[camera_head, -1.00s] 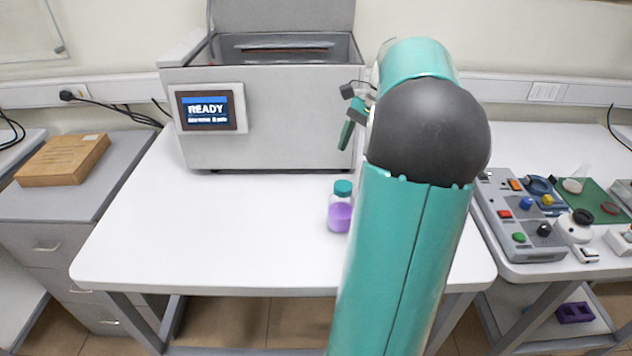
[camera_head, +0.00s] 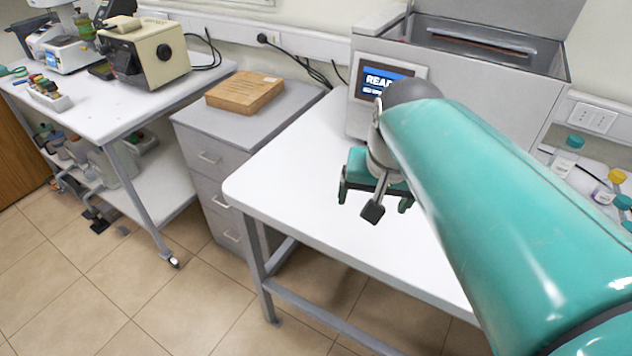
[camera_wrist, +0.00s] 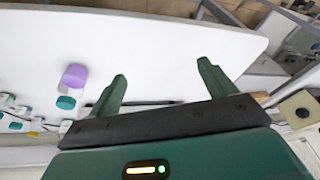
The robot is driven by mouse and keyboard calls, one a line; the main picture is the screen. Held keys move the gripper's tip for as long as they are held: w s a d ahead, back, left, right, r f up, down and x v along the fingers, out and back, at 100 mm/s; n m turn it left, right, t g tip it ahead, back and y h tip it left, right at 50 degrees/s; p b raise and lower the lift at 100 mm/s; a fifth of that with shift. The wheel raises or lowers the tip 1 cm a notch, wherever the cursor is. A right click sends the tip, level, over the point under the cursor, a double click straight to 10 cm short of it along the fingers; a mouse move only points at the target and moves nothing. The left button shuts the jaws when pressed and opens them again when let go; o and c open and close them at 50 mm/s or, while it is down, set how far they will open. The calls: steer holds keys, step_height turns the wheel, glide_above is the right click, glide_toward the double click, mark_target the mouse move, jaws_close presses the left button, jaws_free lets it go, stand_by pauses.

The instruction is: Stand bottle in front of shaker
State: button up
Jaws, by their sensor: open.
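The bottle with purple liquid (camera_wrist: 75,75) and teal cap shows in the wrist view, left of my fingers and outside them. It appears upside down in that picture, and the white table is behind it. In the head view it is not visible; my arm covers much of the table. The shaker (camera_head: 500,95) is the grey box with an open lid and a READY display, at the back of the white table (camera_head: 290,185). My gripper (camera_head: 374,202) is open and empty above the table, in front of the shaker's left part. Its fingers (camera_wrist: 162,72) show apart in the wrist view.
Farther left is a bench (camera_head: 120,105) with instruments. Several capped bottles (camera_head: 567,155) stand at the right edge. The table's left part is clear.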

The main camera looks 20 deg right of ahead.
steer(key=s+a+f+n+t, duration=0.2)
steer(key=s+a+n, duration=0.2)
steer(key=a, duration=0.3)
steer(key=shift+f+n+y, duration=0.3)
steer(key=shift+f+n, duration=0.05)
steer(key=shift+n, duration=0.35)
